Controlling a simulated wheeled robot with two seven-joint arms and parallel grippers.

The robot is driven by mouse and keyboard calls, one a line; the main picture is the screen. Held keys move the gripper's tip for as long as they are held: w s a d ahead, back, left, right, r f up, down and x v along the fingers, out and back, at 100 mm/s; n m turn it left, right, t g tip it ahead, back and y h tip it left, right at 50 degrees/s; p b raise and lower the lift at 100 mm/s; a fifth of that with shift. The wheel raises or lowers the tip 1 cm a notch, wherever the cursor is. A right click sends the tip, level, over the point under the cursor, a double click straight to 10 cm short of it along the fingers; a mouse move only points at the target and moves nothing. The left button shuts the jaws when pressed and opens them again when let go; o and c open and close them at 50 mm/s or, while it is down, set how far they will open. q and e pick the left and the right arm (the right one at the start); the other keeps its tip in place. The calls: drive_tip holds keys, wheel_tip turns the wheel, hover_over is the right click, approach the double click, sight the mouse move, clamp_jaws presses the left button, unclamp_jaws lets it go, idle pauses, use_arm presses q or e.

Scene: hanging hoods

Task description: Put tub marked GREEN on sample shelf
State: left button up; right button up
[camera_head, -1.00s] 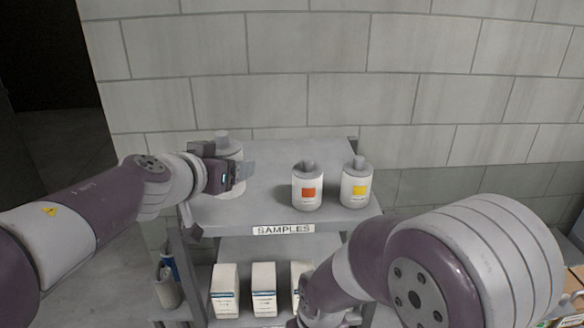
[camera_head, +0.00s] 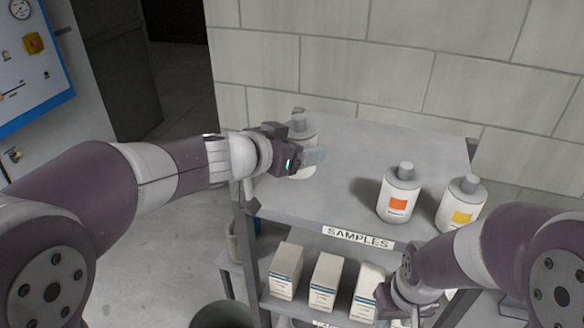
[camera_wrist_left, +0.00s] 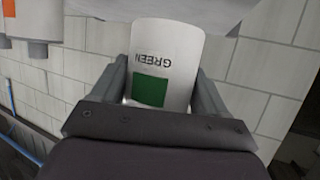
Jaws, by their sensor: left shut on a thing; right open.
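The tub marked GREEN (camera_wrist_left: 165,60) is white with a green square and fills the middle of the left wrist view, between the fingers. In the head view the same white tub (camera_head: 303,132) is upright at the left end of the sample shelf (camera_head: 345,150), partly hidden by my gripper. I cannot tell whether its base touches the shelf. My left gripper (camera_head: 312,158) is shut on it from the left. My right gripper (camera_head: 392,303) is low at the right, near the lower shelf, mostly hidden by its own wrist; no held thing shows.
A tub with an orange square (camera_head: 398,192) and one with a yellow square (camera_head: 461,204) stand on the right part of the top shelf. White boxes (camera_head: 325,282) stand on the lower shelf. The shelf middle is clear. A wall is behind; a blue-edged panel (camera_head: 35,60) is far left.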

use_arm(q)
drive_tip(key=f, duration=0.3)
drive_tip(key=a+f, duration=0.1)
drive_tip(key=shift+w+f, duration=0.3)
drive_tip(key=shift+f, duration=0.05)
drive_tip(key=shift+s+a+f, duration=0.2)
drive_tip(key=shift+s+a, duration=0.05)
drive_tip(key=shift+s, duration=0.05)
drive_tip(key=shift+w+f, duration=0.1)
drive_tip(key=shift+w, duration=0.05)
drive_tip(key=o, duration=0.8)
drive_tip(key=shift+w+d+f, duration=0.1)
drive_tip(key=shift+w+d, duration=0.05)
drive_tip(key=shift+d, duration=0.05)
drive_tip(key=shift+o, duration=0.2)
drive_tip(key=v, duration=1.2)
